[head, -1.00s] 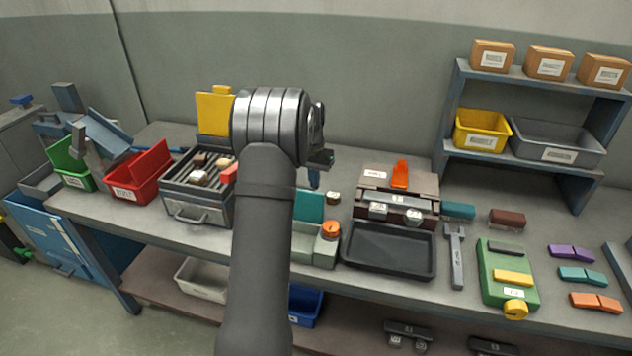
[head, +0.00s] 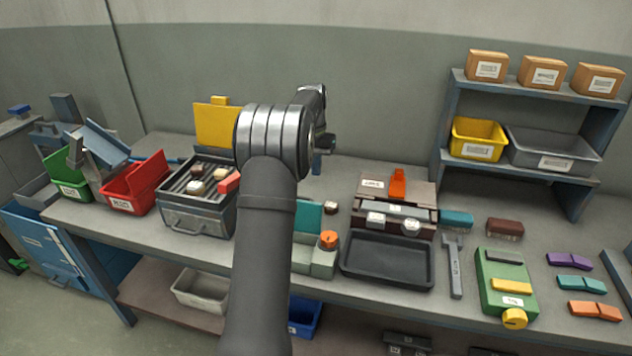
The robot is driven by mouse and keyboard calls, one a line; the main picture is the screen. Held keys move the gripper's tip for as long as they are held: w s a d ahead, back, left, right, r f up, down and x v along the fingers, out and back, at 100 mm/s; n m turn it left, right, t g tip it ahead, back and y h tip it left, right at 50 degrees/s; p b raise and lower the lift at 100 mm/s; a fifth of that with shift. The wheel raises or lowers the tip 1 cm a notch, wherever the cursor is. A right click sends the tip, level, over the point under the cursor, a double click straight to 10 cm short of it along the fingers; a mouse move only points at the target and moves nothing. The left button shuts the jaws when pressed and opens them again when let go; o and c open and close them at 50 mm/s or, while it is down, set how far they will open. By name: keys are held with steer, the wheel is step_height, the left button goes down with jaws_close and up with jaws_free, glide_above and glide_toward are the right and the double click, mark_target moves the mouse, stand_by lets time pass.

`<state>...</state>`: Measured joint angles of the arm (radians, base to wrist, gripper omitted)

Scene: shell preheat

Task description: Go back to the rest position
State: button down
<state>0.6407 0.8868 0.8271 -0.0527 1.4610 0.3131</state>
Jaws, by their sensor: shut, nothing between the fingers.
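My gripper (head: 317,165) is in the head view near the middle, above the back of the bench and largely hidden behind my own wrist. The part of it that shows points down, is shut and holds nothing. It is apart from the things on the bench. The preheater box (head: 188,214), with a slatted top and several small pieces on it, stands to its left. A teal-lidded box (head: 316,258) with an orange knob is below it in the picture, partly hidden by my arm.
A dark tray (head: 388,260) and a brown fixture (head: 372,190) with an orange handle stand right of my arm. A green box (head: 507,278), a shelf (head: 447,120) with bins and cartons, and colored strips are further right. Red (head: 137,188) and green (head: 70,178) bins are at left.

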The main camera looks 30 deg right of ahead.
steer(key=shift+a+r, duration=0.1)
steer(key=shift+r, duration=1.15)
step_height(320, 180, down, 9)
steer(key=s+a, duration=0.1)
steer(key=a, duration=0.1)
steer(key=shift+s+f, duration=0.2)
steer(key=shift+s, duration=0.2)
step_height(320, 180, up, 8)
steer(key=w+d, duration=0.1)
steer(key=d, duration=0.1)
steer(key=shift+w, duration=0.4)
